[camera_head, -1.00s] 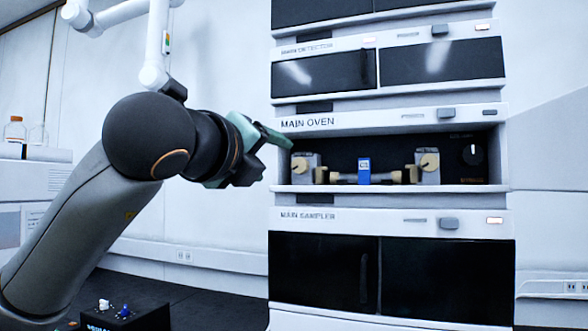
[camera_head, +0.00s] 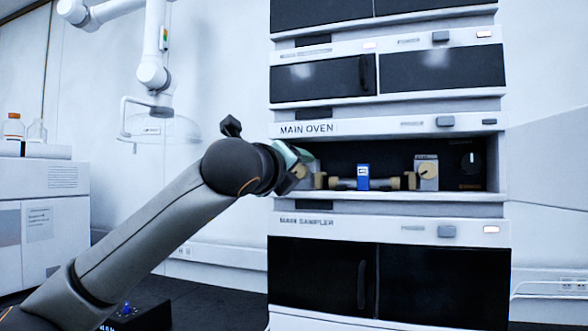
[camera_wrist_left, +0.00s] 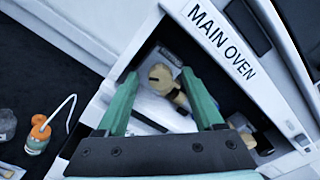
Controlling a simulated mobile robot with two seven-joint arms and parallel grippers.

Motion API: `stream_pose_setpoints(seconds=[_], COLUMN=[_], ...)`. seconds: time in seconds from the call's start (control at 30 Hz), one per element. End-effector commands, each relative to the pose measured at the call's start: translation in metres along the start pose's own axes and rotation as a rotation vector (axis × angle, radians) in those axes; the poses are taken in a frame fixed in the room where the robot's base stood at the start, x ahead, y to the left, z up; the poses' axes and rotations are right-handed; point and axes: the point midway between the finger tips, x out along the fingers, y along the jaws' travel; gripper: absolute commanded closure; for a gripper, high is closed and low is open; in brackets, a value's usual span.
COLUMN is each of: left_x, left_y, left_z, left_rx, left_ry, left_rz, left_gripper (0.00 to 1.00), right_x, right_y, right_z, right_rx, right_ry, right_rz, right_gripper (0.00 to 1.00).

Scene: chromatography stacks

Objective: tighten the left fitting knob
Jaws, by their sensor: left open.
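The left fitting knob (camera_wrist_left: 160,76) is tan and sits on a grey block inside the main oven bay. In the head view the left knob (camera_head: 301,171) is partly hidden by my left gripper (camera_head: 291,166), which is at the bay's left opening. In the left wrist view the green fingers of my left gripper (camera_wrist_left: 159,84) are spread wide, and the knob shows between their tips. Nothing is held. Whether the fingers touch the knob cannot be told. My right gripper is not in view.
A column with a blue label (camera_head: 363,178) lies across the bay, with the right fitting (camera_head: 427,171) at its other end. The oven's front frame (camera_head: 400,197) borders the opening. An orange-capped bottle (camera_wrist_left: 38,134) stands on the dark bench, left in the wrist view.

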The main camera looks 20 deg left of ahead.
Motion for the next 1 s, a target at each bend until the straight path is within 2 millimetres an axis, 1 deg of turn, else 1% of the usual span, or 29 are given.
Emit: stream_pose_setpoints(seconds=[0.07, 0.17, 0.6, 0.7, 1.0], left_x=[-0.0001, -0.0002, -0.0004, -0.0005, -0.0005], left_y=[0.0001, 0.0000, 0.0000, 0.0000, 0.0003], left_z=[-0.0003, -0.0003, -0.0001, -0.0001, -0.0003], left_rx=[0.000, 0.000, 0.000, 0.000, 0.007], left_ry=[0.000, 0.001, 0.000, 0.000, 0.001], left_rz=[0.000, 0.000, 0.000, 0.001, 0.001], left_gripper=[0.31, 0.41, 0.91, 1.00, 1.00], right_x=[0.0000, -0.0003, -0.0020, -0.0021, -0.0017], right_y=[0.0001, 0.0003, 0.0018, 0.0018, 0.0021], right_z=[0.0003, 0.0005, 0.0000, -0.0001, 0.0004], right_rx=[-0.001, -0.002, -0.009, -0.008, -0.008], right_ry=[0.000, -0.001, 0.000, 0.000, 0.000], right_rz=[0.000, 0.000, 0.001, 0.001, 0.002], right_gripper=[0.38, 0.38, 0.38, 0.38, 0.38])
